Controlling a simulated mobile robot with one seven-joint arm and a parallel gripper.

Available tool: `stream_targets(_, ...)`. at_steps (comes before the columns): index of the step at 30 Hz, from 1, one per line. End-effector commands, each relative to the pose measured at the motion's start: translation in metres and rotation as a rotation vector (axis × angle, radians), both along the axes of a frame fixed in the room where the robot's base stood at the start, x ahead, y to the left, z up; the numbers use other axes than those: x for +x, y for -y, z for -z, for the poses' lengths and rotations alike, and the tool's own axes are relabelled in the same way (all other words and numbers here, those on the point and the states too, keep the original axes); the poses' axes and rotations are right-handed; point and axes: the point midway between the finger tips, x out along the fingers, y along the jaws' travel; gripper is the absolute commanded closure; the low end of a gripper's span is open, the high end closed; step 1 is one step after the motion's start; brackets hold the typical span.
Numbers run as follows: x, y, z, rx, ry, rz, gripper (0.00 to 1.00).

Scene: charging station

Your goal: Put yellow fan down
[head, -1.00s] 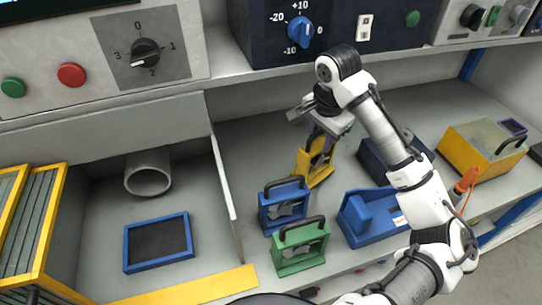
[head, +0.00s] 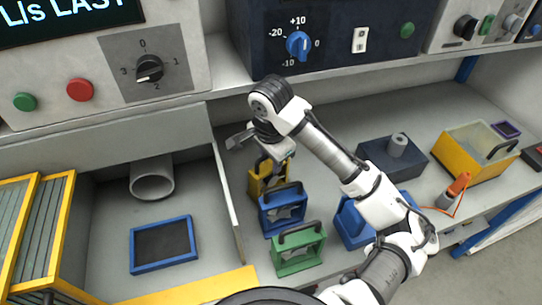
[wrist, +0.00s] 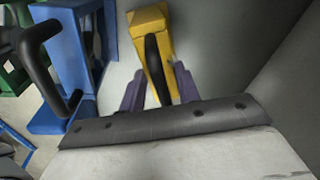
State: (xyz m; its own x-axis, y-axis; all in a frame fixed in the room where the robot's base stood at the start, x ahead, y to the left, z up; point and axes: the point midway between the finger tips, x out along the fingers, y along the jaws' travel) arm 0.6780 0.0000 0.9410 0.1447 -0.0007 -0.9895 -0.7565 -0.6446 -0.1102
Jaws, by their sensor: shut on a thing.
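The yellow fan (head: 258,184) stands behind the blue fan on the bench in the head view, close to the divider on its left. Its yellow frame and dark handle (wrist: 154,62) show in the wrist view between my purple fingers. My gripper (wrist: 160,88) is shut on the yellow fan's handle. In the head view my wrist hides the upper part of the fan. Whether its base touches the bench I cannot tell.
The blue fan (head: 282,211) and the green fan (head: 299,252) stand in front of it. The divider wall (head: 228,200) is on the left. A dark blue block (head: 420,160), a yellow bin (head: 462,150) and an orange-handled tool (head: 458,186) are at right. Bench between is partly clear.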

Motion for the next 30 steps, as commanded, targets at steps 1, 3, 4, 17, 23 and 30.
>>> stream_targets(1,0.000,0.000,-0.001,0.000,0.001,0.000,1.00)
stream_targets(3,0.000,0.000,-0.001,0.000,0.001,0.000,1.00)
stream_targets(4,0.000,0.000,-0.001,0.000,0.001,0.000,1.00)
stream_targets(17,0.000,0.000,0.001,-0.001,0.001,-0.001,0.46)
stream_targets(23,0.000,0.001,-0.004,-0.002,0.001,-0.002,0.46)
stream_targets(30,-0.005,0.001,-0.040,-0.005,0.005,-0.002,0.46)
